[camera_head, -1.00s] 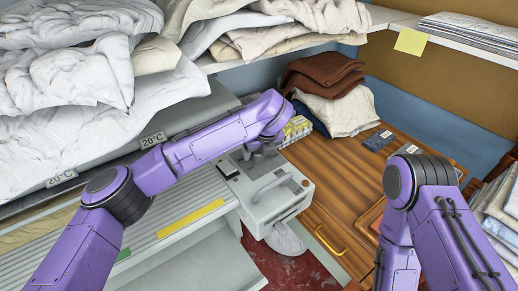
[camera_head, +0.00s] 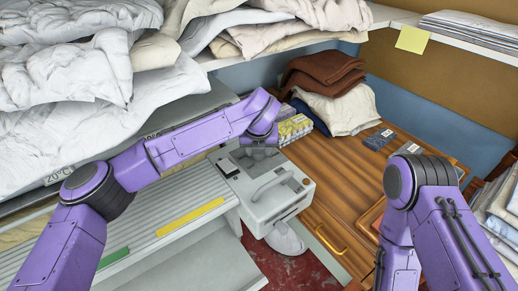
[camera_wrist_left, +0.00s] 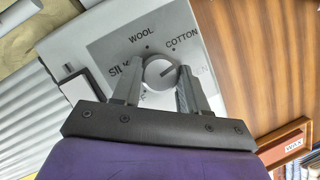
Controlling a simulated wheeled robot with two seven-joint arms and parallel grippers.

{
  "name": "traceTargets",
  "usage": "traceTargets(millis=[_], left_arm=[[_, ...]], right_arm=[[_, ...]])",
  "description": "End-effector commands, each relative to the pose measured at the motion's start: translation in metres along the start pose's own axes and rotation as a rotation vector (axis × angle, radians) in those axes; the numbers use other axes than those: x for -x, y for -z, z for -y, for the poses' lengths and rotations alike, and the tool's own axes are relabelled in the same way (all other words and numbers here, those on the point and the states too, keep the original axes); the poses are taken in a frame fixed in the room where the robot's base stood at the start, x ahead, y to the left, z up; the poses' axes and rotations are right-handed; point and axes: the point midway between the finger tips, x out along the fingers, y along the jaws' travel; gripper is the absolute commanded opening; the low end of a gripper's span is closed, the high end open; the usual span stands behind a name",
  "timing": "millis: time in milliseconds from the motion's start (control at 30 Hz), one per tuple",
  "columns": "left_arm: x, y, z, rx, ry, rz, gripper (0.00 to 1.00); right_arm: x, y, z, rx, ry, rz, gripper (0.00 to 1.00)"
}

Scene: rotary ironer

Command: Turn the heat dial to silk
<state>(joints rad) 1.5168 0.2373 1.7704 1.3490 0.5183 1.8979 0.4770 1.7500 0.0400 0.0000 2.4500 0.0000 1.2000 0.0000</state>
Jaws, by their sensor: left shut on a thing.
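The heat dial (camera_wrist_left: 160,72) is a round pale knob on a grey plate, seen in the left wrist view. WOOL and COTTON are readable around it; SILK is partly covered by a finger, and another label at the right is mostly hidden. The dial's dark mark points up and right, toward the COTTON side. My left gripper (camera_wrist_left: 158,84) is shut on the dial, one finger on each side. In the head view my left gripper (camera_head: 259,151) is over the back of the light grey ironer unit (camera_head: 262,207), hiding the dial. My right gripper is out of view.
A grey handle (camera_head: 270,184) stands on the unit's top. The slatted bed (camera_head: 150,232) lies to the left. A wooden counter (camera_head: 340,185) is at the right, with folded cloth (camera_head: 340,108) behind. A shelf with white linen hangs above my left arm.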

Motion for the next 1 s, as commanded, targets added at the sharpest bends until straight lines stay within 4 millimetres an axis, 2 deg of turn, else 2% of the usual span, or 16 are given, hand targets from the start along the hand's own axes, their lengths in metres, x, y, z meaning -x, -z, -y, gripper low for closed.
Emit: traceTargets(millis=[500, 1000], left_arm=[[0.004, -0.003, -0.004, -0.423, 0.175, 0.004, 0.13], [0.002, -0.004, -0.004, -0.627, 0.259, 0.005, 0.13]], right_arm=[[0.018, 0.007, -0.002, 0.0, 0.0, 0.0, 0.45], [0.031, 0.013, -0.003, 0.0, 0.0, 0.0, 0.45]])
